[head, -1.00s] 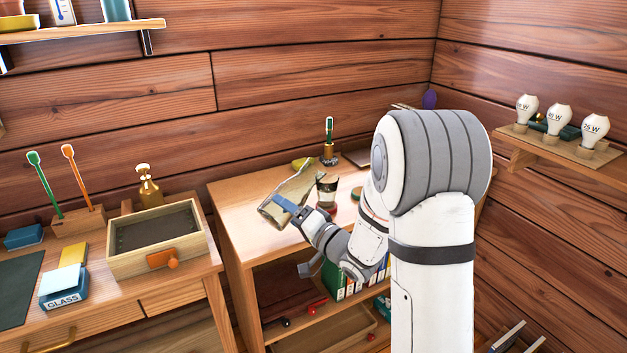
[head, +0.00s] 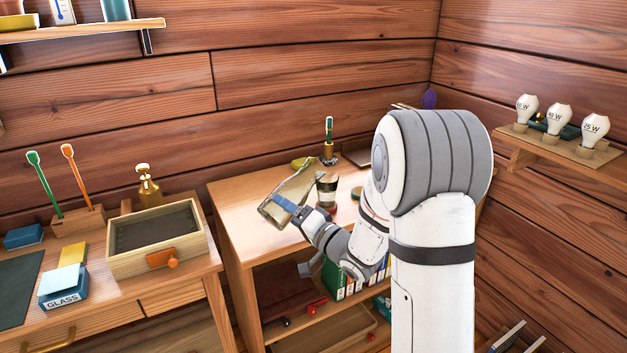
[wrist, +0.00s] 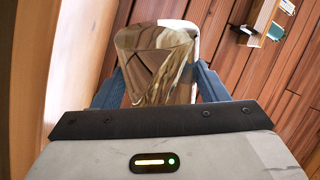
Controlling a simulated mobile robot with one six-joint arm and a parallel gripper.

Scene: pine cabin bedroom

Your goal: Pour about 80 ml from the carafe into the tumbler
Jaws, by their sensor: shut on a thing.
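My gripper (head: 290,208) is shut on the carafe (head: 291,194), a glassy, brownish see-through vessel held above the front left of the small table. The carafe is tilted, its upper end leaning right towards the tumbler. In the wrist view the carafe (wrist: 155,62) sits between the two blue fingers of my gripper (wrist: 158,88). The tumbler (head: 327,190) stands upright on the table just right of the carafe, partly behind it and my arm. It looks tan above and dark below; its liquid level is too small to tell. I see no clear stream between them.
A brass holder with a green toothbrush (head: 329,150) stands behind the tumbler. A yellow-green item (head: 301,163) lies near the carafe's upper end. A green round thing (head: 356,193) is right of the tumbler. An open wooden box (head: 196,250) stands on the left desk.

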